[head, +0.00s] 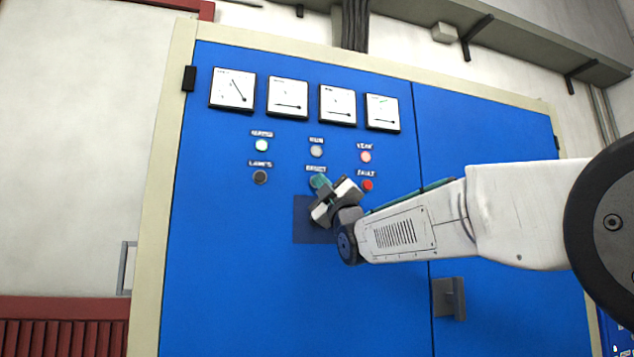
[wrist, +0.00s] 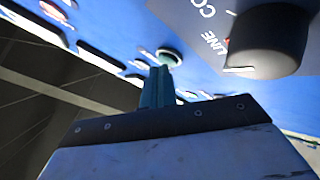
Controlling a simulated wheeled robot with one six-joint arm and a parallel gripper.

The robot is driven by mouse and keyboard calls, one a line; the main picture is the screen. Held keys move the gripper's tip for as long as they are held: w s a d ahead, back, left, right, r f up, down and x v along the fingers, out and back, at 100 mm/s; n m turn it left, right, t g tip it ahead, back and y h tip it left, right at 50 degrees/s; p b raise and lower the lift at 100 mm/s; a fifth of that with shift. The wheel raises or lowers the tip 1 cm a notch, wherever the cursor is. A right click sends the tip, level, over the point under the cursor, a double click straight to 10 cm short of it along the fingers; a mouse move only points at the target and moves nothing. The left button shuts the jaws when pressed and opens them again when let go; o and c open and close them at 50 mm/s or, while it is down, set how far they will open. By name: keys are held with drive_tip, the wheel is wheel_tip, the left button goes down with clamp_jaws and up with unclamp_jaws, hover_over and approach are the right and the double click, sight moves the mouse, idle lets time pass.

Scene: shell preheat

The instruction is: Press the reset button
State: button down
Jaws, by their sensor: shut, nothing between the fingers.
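The label that seems to read RESET (head: 316,168) is on the blue cabinet's left door, in the lower row of controls. My gripper (head: 320,183) is directly below that label and covers the spot where its button sits. In the wrist view, my shut, empty teal fingers (wrist: 158,80) point at a round button with a pale ring (wrist: 169,55), which appears to be the reset button. The fingertips overlap its lower edge in the picture. I cannot tell whether they touch it or whether it is pressed in.
A red fault button (head: 367,185) is just right of my gripper, and a dark lamp button (head: 260,177) is to the left. A black knob (wrist: 268,40) on a grey plate (wrist: 195,18) is close to my wrist. A door handle (head: 449,298) sticks out lower right.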

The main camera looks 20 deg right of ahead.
drive_tip(key=shift+w, duration=0.3)
drive_tip(key=shift+s, duration=0.1)
idle(0.4)
drive_tip(key=shift+s, duration=0.75)
drive_tip(key=shift+s, duration=2.5)
drive_tip(key=shift+f, duration=0.1)
